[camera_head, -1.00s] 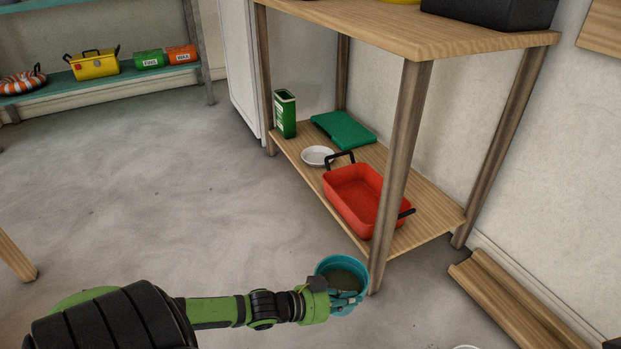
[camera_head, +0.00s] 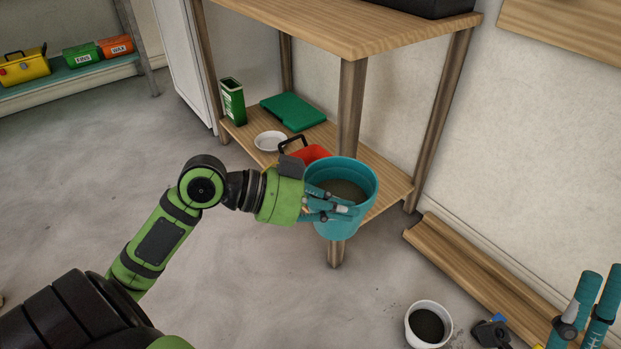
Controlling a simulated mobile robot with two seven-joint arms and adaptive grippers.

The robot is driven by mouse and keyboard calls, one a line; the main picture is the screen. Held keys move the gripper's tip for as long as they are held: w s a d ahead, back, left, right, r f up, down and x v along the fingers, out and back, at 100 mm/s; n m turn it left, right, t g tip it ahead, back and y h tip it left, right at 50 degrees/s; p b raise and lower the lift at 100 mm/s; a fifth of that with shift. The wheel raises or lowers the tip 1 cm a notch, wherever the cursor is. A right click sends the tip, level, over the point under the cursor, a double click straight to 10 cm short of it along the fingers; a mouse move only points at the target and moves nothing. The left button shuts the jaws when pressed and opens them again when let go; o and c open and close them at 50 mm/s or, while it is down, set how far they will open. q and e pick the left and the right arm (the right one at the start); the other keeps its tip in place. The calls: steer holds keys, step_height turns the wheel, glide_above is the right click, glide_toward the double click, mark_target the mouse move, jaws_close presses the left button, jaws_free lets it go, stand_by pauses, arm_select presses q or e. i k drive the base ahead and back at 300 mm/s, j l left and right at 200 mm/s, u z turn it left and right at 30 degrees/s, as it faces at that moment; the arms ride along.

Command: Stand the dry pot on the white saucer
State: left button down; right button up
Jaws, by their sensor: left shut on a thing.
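A teal pot (camera_head: 346,179) with dark soil inside is held up in front of the table's near leg. My left gripper (camera_head: 335,208) is shut on its side wall, and the pot is roughly upright. The white saucer (camera_head: 270,141) lies on the lower shelf, left of and beyond the pot, and looks empty. A white pot (camera_head: 428,325) with dark soil stands on the floor at the lower right. I cannot tell from colour alone which soil is dry.
Table legs frame the shelf.

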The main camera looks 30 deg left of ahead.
mark_target(272, 144)
steer(key=i+j+z, duration=0.2)
steer(key=j, duration=0.6)
steer(key=j+z, duration=0.25)
steer(key=j, duration=0.55)
steer(key=j+z, duration=0.2)
steer(key=j, duration=0.65)
steer(key=j+z, duration=0.2)
steer(key=j, duration=0.6)
steer(key=k+j+z, duration=0.25)
steer(key=j, duration=0.55)
steer(key=i, duration=0.1)
